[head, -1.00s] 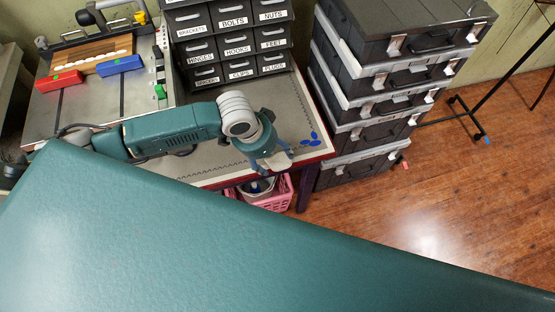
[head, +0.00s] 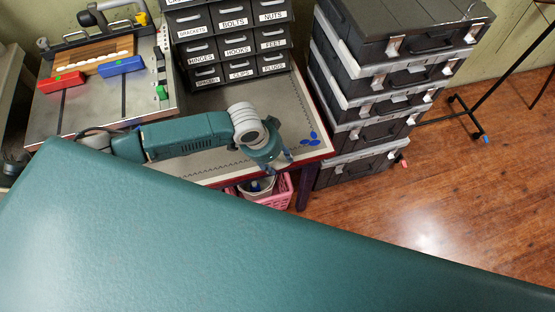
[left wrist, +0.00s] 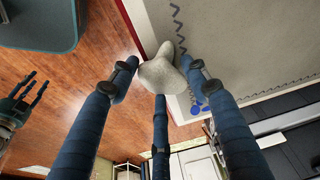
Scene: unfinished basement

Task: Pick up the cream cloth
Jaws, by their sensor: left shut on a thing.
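The cream cloth (left wrist: 161,70) is a small crumpled piece in the left wrist view, between the fingertips of my left gripper (left wrist: 158,78). The fingers are shut on it, close to the red and white edge of the workbench top. In the head view my left gripper (head: 274,161) points down at the bench's front right corner, and the cloth is hidden there. My right gripper (left wrist: 24,98) shows at the left of the left wrist view, with its fingers spread and empty, over the floor.
The grey-topped workbench (head: 222,165) carries a labelled drawer cabinet (head: 232,47) and several blue pieces (head: 309,138). A pink basket (head: 277,194) stands below its front edge. Stacked dark cases (head: 375,100) stand right of it. The wooden floor (head: 470,210) at right is open.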

